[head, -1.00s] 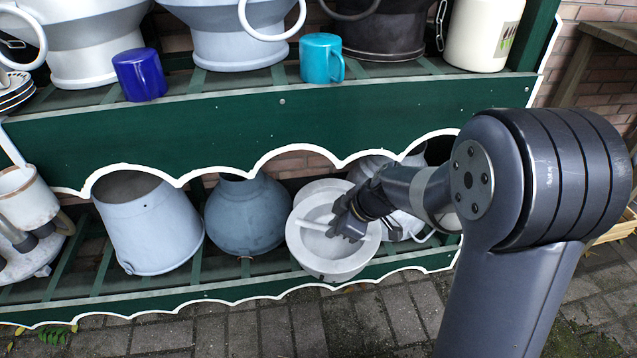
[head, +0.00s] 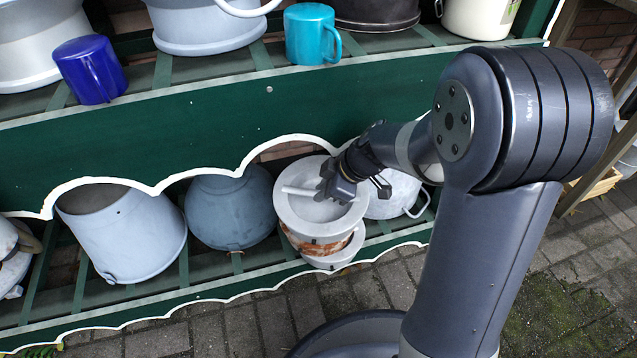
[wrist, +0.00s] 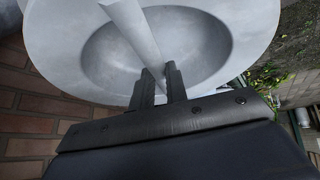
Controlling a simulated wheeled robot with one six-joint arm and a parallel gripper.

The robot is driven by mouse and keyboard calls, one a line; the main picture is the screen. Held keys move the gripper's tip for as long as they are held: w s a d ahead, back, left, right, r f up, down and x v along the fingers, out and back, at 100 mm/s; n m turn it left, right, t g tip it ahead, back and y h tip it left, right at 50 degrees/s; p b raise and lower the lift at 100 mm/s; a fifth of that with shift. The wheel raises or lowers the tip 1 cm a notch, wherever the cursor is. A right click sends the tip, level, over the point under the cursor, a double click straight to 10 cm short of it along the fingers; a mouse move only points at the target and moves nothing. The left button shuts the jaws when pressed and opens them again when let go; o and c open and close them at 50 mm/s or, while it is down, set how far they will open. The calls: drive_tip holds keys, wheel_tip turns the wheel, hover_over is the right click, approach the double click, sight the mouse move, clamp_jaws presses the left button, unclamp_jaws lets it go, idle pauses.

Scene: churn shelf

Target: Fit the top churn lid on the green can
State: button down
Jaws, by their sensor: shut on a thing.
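The top churn lid (head: 296,212) is a pale grey, round dish with a bar handle across its hollow. It sits at the lower shelf in the head view, tilted toward the camera, with a rusty side below its rim. My gripper (head: 328,188) is shut on the bar handle. The wrist view shows the fingers (wrist: 160,86) at the bar, with the lid (wrist: 70,40) filling the upper part. Another pale rim (head: 335,263) shows just beneath the lid; I cannot tell whether they touch. I see no clearly green can in these frames.
A pale grey can (head: 125,235) and a round blue-grey vessel (head: 232,210) stand left of the lid. A grey handled vessel (head: 392,195) is close on its right.

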drive_tip(key=shift+w, duration=0.15)
drive_tip(key=c, duration=1.4)
unclamp_jaws()
drive_tip(key=shift+f, duration=0.1)
drive_tip(key=shift+f, duration=0.15)
drive_tip(key=p+v, duration=0.2)
drive_tip(key=v, duration=0.3)
drive_tip(key=shift+p, duration=0.35)
drive_tip(key=s+d+p, duration=0.1)
drive_tip(key=s+d, duration=0.3)
drive_tip(key=d, duration=0.7)
drive_tip(key=shift+s, duration=0.4)
